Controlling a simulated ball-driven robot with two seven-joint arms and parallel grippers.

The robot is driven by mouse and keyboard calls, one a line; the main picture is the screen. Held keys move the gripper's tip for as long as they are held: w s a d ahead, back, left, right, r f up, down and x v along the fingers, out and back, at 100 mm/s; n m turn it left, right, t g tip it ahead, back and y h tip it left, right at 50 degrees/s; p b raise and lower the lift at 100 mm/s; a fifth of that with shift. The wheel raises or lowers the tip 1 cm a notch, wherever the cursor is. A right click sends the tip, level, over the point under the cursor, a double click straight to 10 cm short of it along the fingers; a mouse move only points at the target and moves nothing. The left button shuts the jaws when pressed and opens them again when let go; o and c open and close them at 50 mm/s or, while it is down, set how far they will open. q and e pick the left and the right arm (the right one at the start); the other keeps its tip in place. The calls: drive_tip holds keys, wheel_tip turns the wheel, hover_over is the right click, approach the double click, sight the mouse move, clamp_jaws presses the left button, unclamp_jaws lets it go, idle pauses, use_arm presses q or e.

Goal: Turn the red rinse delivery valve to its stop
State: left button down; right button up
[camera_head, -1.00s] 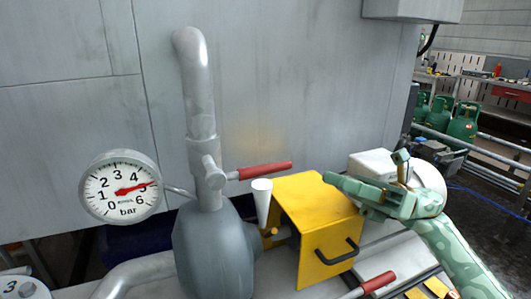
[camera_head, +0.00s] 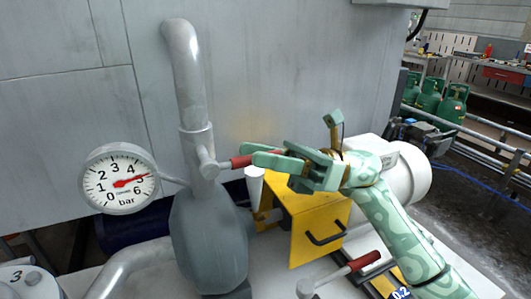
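A valve lever with a red grip (camera_head: 240,161) sticks out to the right from the grey vertical pipe (camera_head: 188,95). My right gripper (camera_head: 268,156) is at the outer part of this grip, with its fingers along and overlapping it. The fingers hide the end of the grip, and I cannot tell whether they are closed on it. A second red-handled lever (camera_head: 362,261) lies lower, in front of the yellow cover. The pressure gauge (camera_head: 120,180) left of the pipe has its red needle near 5 bar. My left gripper is not in view.
A yellow cover (camera_head: 305,245) with a black handle stands just below my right gripper. A white cone (camera_head: 254,184) is beside the pipe. A grey vessel (camera_head: 208,240) is under the pipe. A white rounded housing (camera_head: 405,170) is behind my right arm. Green gas cylinders (camera_head: 452,107) stand at the back right.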

clamp_jaws()
